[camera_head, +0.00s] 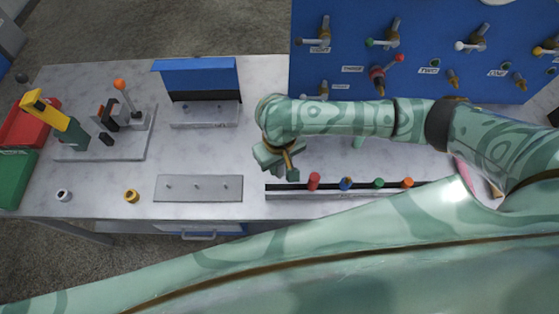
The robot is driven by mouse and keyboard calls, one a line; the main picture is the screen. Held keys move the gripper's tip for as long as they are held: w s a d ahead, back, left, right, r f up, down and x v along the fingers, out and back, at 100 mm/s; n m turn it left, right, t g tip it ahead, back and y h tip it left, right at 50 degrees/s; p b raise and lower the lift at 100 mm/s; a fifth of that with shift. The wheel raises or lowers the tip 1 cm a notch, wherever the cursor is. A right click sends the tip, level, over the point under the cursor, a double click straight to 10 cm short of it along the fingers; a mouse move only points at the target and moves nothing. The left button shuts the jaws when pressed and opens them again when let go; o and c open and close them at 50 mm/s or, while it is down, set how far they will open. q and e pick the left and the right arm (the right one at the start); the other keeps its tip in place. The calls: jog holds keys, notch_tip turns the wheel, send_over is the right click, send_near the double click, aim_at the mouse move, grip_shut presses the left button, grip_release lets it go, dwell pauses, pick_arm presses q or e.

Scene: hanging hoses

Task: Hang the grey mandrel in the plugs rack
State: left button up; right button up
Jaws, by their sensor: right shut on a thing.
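My right gripper (280,160) is over the table, just behind the left end of the plugs rack. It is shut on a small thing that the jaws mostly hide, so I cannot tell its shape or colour. The plugs rack (285,193) is a long, narrow grey rail near the table's front edge. A red, a blue, a green and an orange plug stand in it from left to right. I cannot clearly make out the grey mandrel. My left gripper is not in view.
A grey plate with short pins (198,196) lies left of the rack. A blue panel with valves (340,30) stands behind my right arm.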

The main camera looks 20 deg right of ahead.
aim_at(280, 174)
jog(key=shift+s+f+b, duration=0.1)
jog(key=shift+f+b, duration=0.35)
jog(key=shift+f, duration=2.4)
jog(key=shift+r+p, duration=0.1)
jog(key=shift+p, duration=0.2)
jog(key=shift+p, duration=0.35)
jog(key=shift+p, duration=0.55)
